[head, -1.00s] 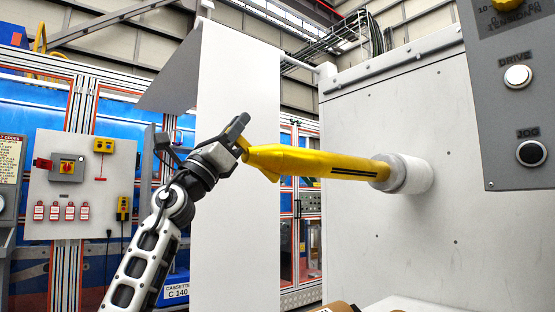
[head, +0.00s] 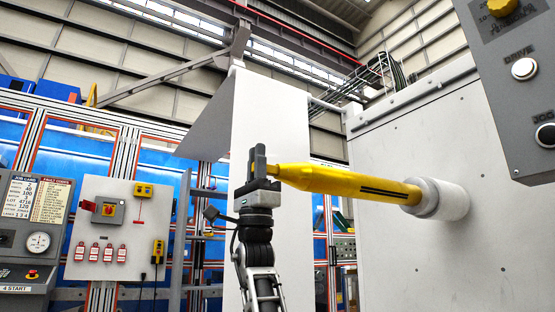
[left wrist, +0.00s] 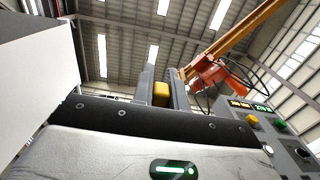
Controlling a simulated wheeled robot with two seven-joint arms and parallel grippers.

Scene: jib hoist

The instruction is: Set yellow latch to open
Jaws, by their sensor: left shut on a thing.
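The yellow latch (head: 345,182) is a long tapered yellow lever with black stripes. It reaches left from a round grey hub (head: 440,199) on the face of a pale grey cabinet. My left gripper (head: 260,168) comes up from below and is shut on the thin left end of the latch. In the left wrist view, a yellow piece (left wrist: 160,93) sits between the grey fingers; most of the latch is hidden there. My right gripper does not show.
A white upright panel (head: 270,120) stands behind my left gripper. A grey control box (head: 515,80) with buttons hangs at the upper right. A white board (head: 110,230) with red tags is at the left. An orange hoist arm (left wrist: 232,45) is overhead in the left wrist view.

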